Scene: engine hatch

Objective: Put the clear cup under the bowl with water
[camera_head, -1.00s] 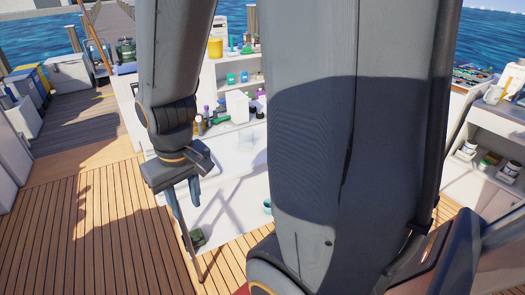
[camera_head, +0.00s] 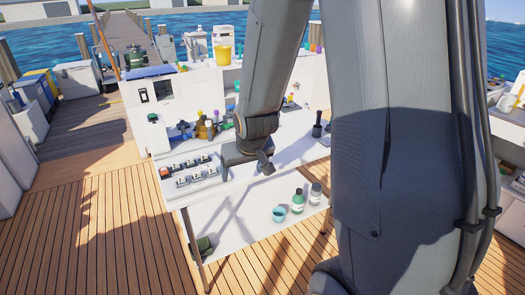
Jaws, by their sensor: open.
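My gripper (camera_head: 241,158) is over the near part of a white bench top (camera_head: 285,150), to the right of a tray of switches. Its fingers are mostly hidden by the hand, and I see nothing held in it. A small teal vessel (camera_head: 279,214) stands on the white lower shelf (camera_head: 235,225), below and to the right of my gripper. It is open at the top, but I cannot tell whether it holds water. I cannot make out a clear cup; the nearer part of my arm hides the right side of the bench.
A green bottle (camera_head: 298,201) and a pale jar (camera_head: 315,194) stand right of the teal vessel. A tray (camera_head: 190,172) with a red item, several bottles (camera_head: 207,127) and a dark upright tool (camera_head: 317,127) are on the bench. A yellow bucket (camera_head: 224,55) stands behind. The deck (camera_head: 115,225) is clear at left.

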